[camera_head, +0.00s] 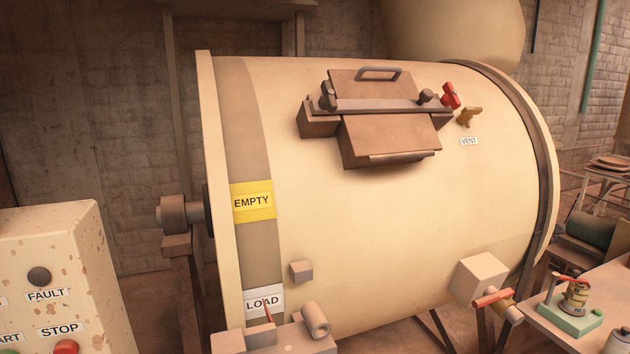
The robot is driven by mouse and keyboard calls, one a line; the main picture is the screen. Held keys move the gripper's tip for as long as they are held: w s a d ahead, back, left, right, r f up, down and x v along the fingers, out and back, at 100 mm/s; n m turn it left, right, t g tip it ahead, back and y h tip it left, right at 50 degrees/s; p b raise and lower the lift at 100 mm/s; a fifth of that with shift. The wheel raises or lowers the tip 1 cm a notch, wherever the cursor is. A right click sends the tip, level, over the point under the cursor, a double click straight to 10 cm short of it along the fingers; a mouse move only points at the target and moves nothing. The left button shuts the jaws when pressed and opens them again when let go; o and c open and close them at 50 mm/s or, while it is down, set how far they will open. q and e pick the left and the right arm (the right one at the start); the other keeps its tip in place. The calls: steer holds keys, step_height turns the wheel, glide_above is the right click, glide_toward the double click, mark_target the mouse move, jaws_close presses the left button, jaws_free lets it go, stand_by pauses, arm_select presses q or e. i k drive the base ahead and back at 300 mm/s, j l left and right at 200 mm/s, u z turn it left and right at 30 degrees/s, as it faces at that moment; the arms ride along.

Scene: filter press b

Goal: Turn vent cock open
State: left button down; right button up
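The handle looks tilted in the picture; I cannot tell from this view whether the cock is open or closed. Neither of my grippers shows in this view.
A red-handled valve (493,298) juts out at the drum's lower right. A control box (60,260) stands at left, a bench (606,290) at right.

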mark_target(469, 112)
steer(key=z, duration=1.25)
